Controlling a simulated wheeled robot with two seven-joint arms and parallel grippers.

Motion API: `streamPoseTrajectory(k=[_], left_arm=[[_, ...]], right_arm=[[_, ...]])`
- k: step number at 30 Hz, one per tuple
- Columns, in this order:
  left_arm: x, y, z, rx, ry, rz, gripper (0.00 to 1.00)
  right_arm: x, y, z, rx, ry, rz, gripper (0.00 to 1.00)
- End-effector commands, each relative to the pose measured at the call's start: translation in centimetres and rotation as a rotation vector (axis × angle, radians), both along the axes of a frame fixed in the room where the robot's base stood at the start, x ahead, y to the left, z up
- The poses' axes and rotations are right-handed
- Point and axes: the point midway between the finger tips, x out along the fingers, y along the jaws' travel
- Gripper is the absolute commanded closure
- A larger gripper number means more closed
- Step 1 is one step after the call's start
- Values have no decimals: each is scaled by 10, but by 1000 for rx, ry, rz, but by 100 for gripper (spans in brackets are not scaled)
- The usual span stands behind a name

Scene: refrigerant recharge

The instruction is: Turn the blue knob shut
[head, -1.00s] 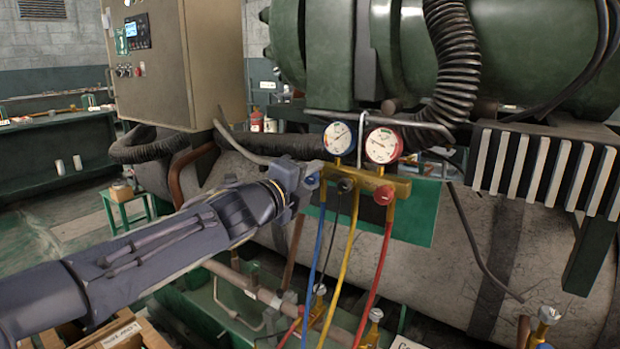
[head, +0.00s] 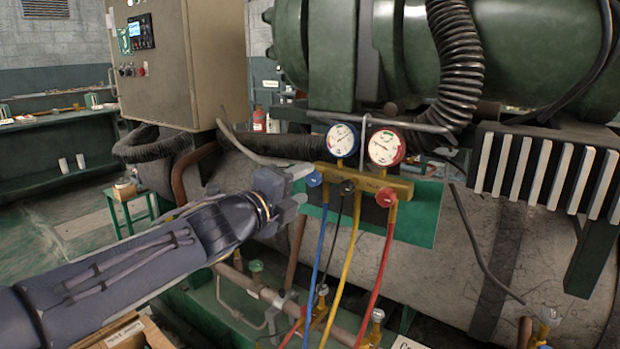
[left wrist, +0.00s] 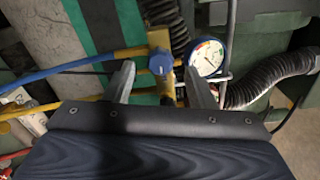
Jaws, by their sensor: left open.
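The blue knob (head: 313,179) sits at the left end of the yellow gauge manifold (head: 345,176), above the blue hose. My left gripper (head: 300,185) is open just left of the knob in the head view. In the left wrist view the blue knob (left wrist: 160,62) shows between the two fingers of the left gripper (left wrist: 162,80), beyond their tips or level with them; I cannot tell whether either finger touches it. The blue-rimmed gauge (head: 342,140) is above the knob. My right gripper is not in view.
A red-rimmed gauge (head: 385,147) and a red knob (head: 386,197) are at the manifold's right side. Blue, yellow and red hoses (head: 376,270) hang below.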

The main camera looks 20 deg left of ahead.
Motion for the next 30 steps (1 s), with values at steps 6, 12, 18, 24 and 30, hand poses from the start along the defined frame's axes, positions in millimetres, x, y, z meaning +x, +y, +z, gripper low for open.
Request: streamPoseTrajectory(k=[6,12,18,24,30], left_arm=[[-27,10,1,0,1,1,50],[-32,12,-1,-1,1,0,50],[-32,12,-1,-1,1,0,50],[-36,20,-5,-49,33,34,50],[-87,78,-63,-537,344,336,50]], right_arm=[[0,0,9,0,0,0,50],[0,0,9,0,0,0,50],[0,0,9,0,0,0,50],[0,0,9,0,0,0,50],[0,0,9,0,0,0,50]])
